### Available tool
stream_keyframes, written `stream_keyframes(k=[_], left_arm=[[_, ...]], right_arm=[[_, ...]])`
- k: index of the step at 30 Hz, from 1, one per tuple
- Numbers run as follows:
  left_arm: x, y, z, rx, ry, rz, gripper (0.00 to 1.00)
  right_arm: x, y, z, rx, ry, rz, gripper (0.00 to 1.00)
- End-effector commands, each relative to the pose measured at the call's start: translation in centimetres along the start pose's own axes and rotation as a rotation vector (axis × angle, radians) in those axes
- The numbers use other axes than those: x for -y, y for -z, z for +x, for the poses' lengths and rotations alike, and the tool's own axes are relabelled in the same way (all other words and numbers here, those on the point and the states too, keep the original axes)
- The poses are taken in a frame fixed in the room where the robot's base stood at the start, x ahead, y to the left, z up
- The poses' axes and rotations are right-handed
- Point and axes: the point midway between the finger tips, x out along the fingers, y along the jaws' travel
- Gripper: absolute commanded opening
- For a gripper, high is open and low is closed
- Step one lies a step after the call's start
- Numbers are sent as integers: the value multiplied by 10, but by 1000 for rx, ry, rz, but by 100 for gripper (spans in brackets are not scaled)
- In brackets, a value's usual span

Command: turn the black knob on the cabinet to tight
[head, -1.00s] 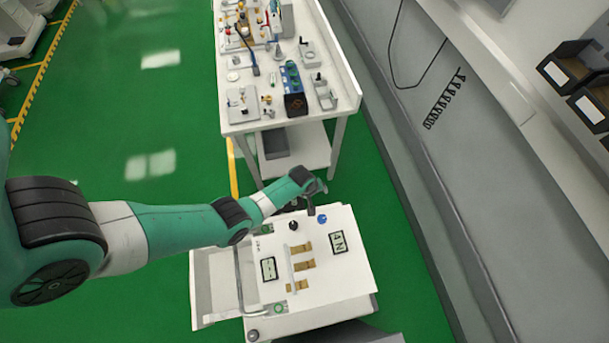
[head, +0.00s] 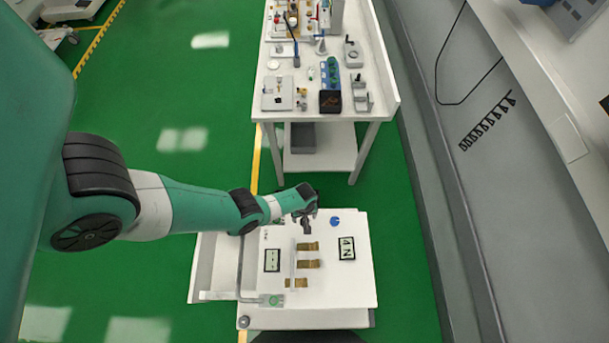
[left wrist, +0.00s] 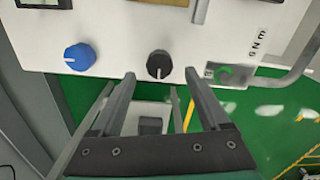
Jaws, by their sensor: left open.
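The black knob (left wrist: 159,65) is on the white cabinet panel, with a light mark on its face, in the left wrist view. In the head view my gripper covers it. My left gripper (left wrist: 158,78) is open, its two fingers on either side below the knob, with gaps between them and it. In the head view the left gripper (head: 306,226) is over the back edge of the white cabinet (head: 345,285). My right gripper is not in view.
A blue knob (left wrist: 80,57) sits beside the black one, also seen in the head view (head: 334,222). The panel carries displays (head: 346,248) and brown strips (head: 308,264). A bent metal rail (head: 239,265) runs along its left side. A laden white table (head: 300,115) stands behind.

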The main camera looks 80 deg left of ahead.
Motion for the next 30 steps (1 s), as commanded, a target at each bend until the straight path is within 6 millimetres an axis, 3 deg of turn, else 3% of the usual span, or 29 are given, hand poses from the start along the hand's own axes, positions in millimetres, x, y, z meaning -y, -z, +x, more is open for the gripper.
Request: stream_keyframes(k=[1,4,15,28,30], left_arm=[[0,0,20,0,0,0,79],[0,0,31,0,-1,0,79],[0,0,33,0,-1,0,79],[0,0,34,0,-1,0,2],[0,0,34,0,-1,0,0]], right_arm=[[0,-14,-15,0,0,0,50],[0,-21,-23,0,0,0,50],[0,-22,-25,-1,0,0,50],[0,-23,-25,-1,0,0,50],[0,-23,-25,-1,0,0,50]])
